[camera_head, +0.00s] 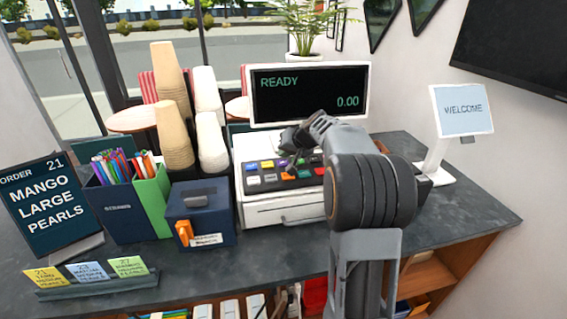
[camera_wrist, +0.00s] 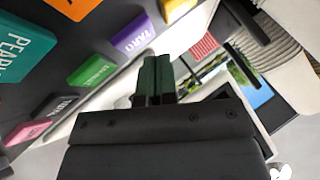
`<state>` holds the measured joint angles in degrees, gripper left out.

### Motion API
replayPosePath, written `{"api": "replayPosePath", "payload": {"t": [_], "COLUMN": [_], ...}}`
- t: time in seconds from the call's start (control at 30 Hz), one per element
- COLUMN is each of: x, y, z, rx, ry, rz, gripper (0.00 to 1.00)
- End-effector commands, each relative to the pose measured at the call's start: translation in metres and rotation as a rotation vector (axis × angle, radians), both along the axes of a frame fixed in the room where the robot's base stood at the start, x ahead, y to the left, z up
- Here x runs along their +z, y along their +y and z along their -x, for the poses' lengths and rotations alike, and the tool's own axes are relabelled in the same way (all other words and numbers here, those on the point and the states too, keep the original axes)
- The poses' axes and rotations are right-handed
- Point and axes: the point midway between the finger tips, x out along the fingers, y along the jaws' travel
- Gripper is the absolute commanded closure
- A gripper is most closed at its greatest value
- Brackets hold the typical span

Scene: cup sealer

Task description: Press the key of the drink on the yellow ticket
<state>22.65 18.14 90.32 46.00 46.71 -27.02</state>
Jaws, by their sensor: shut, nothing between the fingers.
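The yellow ticket (camera_head: 46,281) stands leftmost in the ticket rail at the front left; it reads 21 and what looks like TARO, its small print blurred. The cash register (camera_head: 285,210) has rows of coloured keys. In the wrist view a purple key (camera_wrist: 137,35) reads TARO, between a yellow key (camera_wrist: 175,8) and a green key (camera_wrist: 93,71). My gripper (camera_head: 293,138) is shut and empty above the back of the keys, below the display. Its fingertips show in the wrist view (camera_wrist: 156,68), beside the TARO key; contact cannot be told.
The display (camera_head: 310,95) reads READY 0.00. An order board (camera_head: 42,203) reads ORDER 21, MANGO LARGE PEARLS. A blue ticket (camera_head: 87,272) and a green ticket (camera_head: 129,266) share the rail.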

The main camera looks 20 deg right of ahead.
Motion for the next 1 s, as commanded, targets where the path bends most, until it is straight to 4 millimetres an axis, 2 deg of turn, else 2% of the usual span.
{"api": "replayPosePath", "payload": {"t": [1.0], "x": [-0.0083], "y": [0.0000], "z": [-0.0003], "rx": [0.000], "ry": [0.000], "rz": [0.000], "gripper": [1.00]}}
